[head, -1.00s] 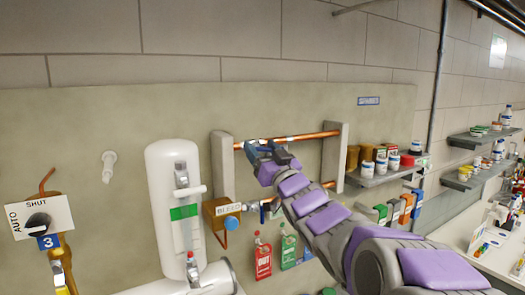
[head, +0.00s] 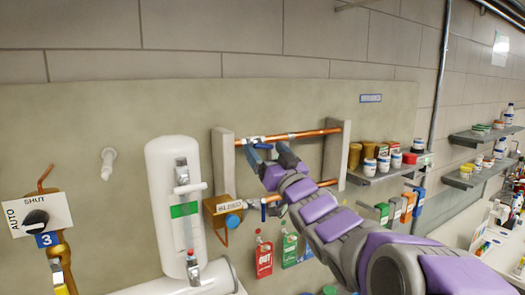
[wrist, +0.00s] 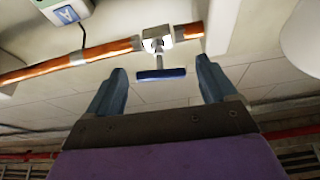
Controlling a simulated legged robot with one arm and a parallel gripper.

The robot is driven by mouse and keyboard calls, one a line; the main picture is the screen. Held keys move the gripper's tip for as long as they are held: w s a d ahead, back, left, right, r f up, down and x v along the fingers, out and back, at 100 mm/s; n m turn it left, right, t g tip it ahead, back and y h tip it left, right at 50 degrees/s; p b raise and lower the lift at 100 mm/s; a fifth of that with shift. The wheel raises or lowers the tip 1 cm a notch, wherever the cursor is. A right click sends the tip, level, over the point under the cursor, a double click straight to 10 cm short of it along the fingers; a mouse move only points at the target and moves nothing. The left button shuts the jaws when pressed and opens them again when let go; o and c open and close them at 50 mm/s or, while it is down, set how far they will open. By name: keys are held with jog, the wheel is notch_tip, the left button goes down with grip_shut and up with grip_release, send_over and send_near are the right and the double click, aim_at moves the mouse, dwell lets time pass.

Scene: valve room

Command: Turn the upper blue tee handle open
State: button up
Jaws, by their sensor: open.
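The upper blue tee handle (wrist: 161,74) shows in the wrist view as a dark blue bar on a short stem below a metal valve body (wrist: 157,39). The valve sits on the upper copper pipe (wrist: 85,55). In the head view the handle (head: 263,146) is a small blue piece near the pipe's left end, partly hidden by my gripper (head: 269,152). My gripper (wrist: 163,68) is open and empty. In the wrist view the bar appears between its two fingertips, with a gap on each side. I cannot tell the exact depth between them.
A lower copper pipe with another blue handle (head: 264,212) runs below. A brown box with a blue knob (head: 232,220) and a white cylinder (head: 176,210) stand left. Red and green tags (head: 264,260) hang below. Grey posts (head: 335,155) hold the pipes.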

jog(key=b+v, duration=0.2)
jog(key=v, duration=1.3)
jog(key=shift+f, duration=0.1)
